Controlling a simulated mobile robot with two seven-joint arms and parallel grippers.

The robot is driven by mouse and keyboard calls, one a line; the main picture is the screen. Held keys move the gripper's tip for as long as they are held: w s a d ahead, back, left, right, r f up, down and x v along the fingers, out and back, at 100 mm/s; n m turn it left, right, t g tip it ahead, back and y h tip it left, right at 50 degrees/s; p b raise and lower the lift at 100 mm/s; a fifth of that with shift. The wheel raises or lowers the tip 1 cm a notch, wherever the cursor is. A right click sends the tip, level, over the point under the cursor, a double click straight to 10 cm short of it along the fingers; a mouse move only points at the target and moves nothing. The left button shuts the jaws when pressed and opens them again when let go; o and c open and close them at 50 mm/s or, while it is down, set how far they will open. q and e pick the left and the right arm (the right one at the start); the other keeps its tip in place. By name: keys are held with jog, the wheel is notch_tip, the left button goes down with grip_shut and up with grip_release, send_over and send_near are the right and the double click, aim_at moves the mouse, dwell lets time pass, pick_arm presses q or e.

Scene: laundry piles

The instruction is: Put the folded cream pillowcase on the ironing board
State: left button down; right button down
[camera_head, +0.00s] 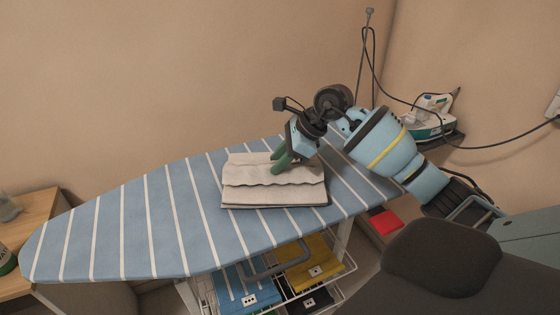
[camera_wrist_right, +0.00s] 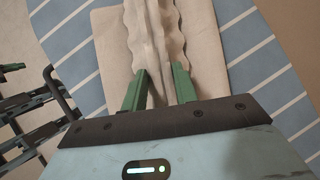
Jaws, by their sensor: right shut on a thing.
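The folded cream pillowcase (camera_head: 273,192) lies on the blue-and-white striped ironing board (camera_head: 130,223), right of the board's middle. My right gripper (camera_head: 279,161) reaches in from the right and is shut on a raised fold of the pillowcase near its far edge. In the right wrist view the green fingers (camera_wrist_right: 160,83) stand on either side of a wavy ridge of the pillowcase (camera_wrist_right: 112,65), with the striped board (camera_wrist_right: 253,55) beneath. My left gripper does not show.
A clothes iron (camera_head: 431,112) stands on a rest at the board's right end, its cable looping from a pole (camera_head: 366,55). Under the board, a wire rack holds a blue striped cloth (camera_head: 240,288) and a yellow cloth (camera_head: 308,262). The board's left half is clear.

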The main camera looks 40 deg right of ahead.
jog(key=shift+f, duration=0.45)
jog(key=c, duration=1.1)
grip_release()
jog(key=v, duration=1.2)
jog(key=shift+b, duration=0.3)
